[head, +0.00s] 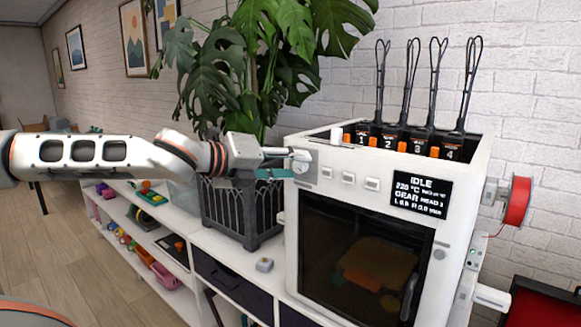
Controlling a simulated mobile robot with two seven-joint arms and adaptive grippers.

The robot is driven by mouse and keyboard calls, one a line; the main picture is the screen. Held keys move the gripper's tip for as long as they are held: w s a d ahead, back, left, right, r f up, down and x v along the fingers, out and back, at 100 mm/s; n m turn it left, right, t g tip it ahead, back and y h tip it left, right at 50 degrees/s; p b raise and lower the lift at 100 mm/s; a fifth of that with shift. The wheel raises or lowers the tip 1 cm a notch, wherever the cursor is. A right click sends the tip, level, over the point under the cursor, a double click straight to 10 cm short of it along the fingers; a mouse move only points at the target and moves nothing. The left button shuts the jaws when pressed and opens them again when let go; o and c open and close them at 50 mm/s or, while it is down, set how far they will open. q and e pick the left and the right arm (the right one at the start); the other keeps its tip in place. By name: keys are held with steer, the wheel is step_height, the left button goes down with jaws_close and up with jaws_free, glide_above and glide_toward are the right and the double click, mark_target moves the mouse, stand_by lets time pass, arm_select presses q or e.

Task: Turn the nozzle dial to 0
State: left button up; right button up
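The white printer (464,197) stands on the shelf unit. The nozzle dial (301,168) is a small pale round knob on a grey plate at the upper left of its front. My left gripper (292,162) reaches in from the left, with its fingertips right at the dial. The fingers partly cover the dial, so its pointer and any marks cannot be read. Whether the fingers touch or grip it cannot be told. The black display (421,195) reads IDLE and 220 °C, with smaller lines that mention a gear head. My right gripper is not in view.
Several numbered black tool heads (404,146) with looped cables stand in the printer's top. A potted plant (240,208) stands close behind my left gripper. A red spool (517,200) hangs at the printer's right side.

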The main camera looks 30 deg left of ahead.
arm_select(q)
steer(key=c, duration=1.1)
